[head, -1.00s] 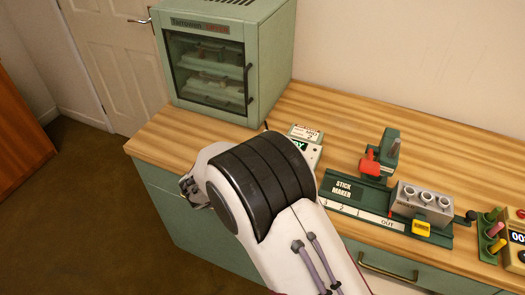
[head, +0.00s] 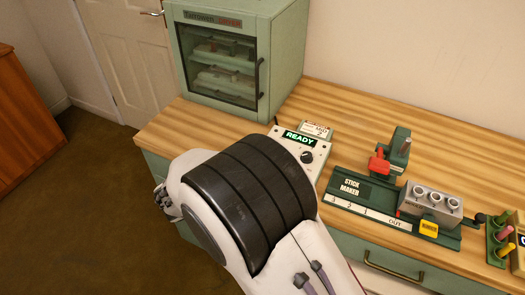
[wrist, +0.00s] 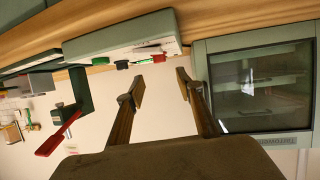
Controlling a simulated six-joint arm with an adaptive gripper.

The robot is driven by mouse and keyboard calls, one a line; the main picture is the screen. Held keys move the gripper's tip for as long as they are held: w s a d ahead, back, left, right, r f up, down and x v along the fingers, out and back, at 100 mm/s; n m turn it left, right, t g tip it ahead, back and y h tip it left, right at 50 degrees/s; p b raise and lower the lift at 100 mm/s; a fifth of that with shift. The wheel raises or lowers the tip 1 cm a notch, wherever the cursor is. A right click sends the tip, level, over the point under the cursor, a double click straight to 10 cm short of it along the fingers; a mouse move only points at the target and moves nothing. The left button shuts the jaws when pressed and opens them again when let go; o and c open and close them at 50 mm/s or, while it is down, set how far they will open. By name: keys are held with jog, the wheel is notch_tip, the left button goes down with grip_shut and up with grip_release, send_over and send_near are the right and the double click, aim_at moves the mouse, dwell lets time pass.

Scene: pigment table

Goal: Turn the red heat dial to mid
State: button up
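The control box (head: 310,159) is pale, with a lit READY display (head: 299,139) and a black knob (head: 307,157). It stands on the counter's front part, partly hidden by my arm. In the wrist view the box (wrist: 115,43) appears upside down. In the head view my arm hides most of the gripper.
A green glass-fronted cabinet (head: 282,65) stands behind the box at left. The stick maker (head: 352,188), with a red handle (head: 379,161) and grey block (head: 425,202), is to the right. A small card (head: 316,130) is behind the box. Wooden counter (head: 350,110) is bare behind.

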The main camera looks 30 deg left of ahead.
jog(key=shift+v, duration=1.5)
